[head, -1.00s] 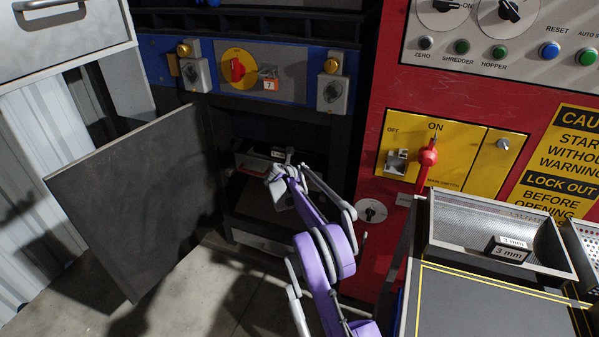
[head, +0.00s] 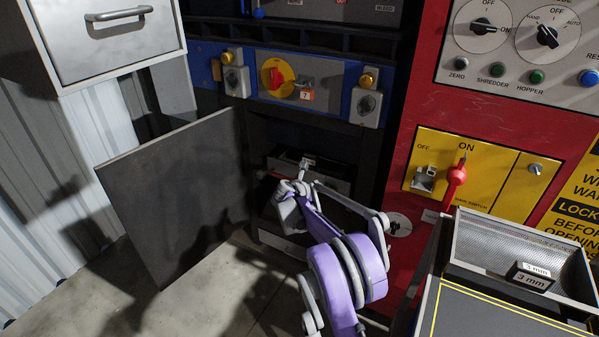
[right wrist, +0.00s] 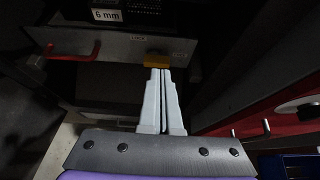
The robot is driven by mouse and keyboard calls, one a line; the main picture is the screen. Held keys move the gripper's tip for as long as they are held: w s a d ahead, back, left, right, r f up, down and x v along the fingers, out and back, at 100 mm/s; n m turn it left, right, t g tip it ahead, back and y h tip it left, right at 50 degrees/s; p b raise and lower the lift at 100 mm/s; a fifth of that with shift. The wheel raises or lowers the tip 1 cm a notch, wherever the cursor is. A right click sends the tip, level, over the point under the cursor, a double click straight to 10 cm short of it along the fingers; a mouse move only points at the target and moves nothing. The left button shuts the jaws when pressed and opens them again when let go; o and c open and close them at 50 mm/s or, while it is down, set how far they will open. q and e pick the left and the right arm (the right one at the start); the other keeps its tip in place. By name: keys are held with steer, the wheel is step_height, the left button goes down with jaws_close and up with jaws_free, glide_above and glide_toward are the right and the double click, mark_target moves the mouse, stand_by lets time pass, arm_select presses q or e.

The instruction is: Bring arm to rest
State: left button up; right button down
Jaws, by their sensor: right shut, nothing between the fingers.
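My right arm (head: 345,270), purple and grey, reaches up from the bottom of the head view toward the dark open compartment (head: 265,150) of the machine. Its gripper shows best in the right wrist view (right wrist: 159,75): two pale fingers, shut together with nothing between them. The fingertips are close to a small yellow block (right wrist: 157,60) on a grey drawer front; I cannot tell whether they touch it. My left gripper is not in view.
An open dark door (head: 175,195) stands left of the compartment. The drawer front has a red handle (right wrist: 75,50). A red panel with a red main-switch lever (head: 456,175) is at right. A mesh tray (head: 490,240) labelled 3 mm stands right of my arm. Bare floor shows at lower left.

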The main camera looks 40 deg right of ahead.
steer(key=shift+a, duration=0.1)
steer(key=s+a+r+m+y, duration=0.1)
steer(key=s+a+m+y, duration=0.15)
steer(key=a, duration=0.55)
steer(key=s+a+r+m+t+y, duration=0.15)
steer(key=s+a+m, duration=0.25)
steer(key=a, duration=0.5)
steer(key=s+a+r+m+y, duration=0.15)
steer(key=s+a+m, duration=0.25)
steer(key=a, duration=0.4)
steer(key=s+a+f+m+y, duration=0.3)
steer(key=s+a+m, duration=0.2)
steer(key=s+a, duration=0.6)
steer(key=s+a+f+m+y, duration=0.3)
steer(key=s+a+m, duration=0.3)
steer(key=s+a, duration=0.45)
arm_select(q)
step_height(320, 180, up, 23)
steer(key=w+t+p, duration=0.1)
steer(key=p, duration=1.9)
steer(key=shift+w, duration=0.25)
arm_select(e)
step_height(320, 180, up, 23)
steer(key=w, duration=0.1)
steer(key=shift+w+d+f, duration=0.15)
steer(key=shift+w+d, duration=0.1)
steer(key=shift+w, duration=0.05)
steer(key=shift+t, duration=0.25)
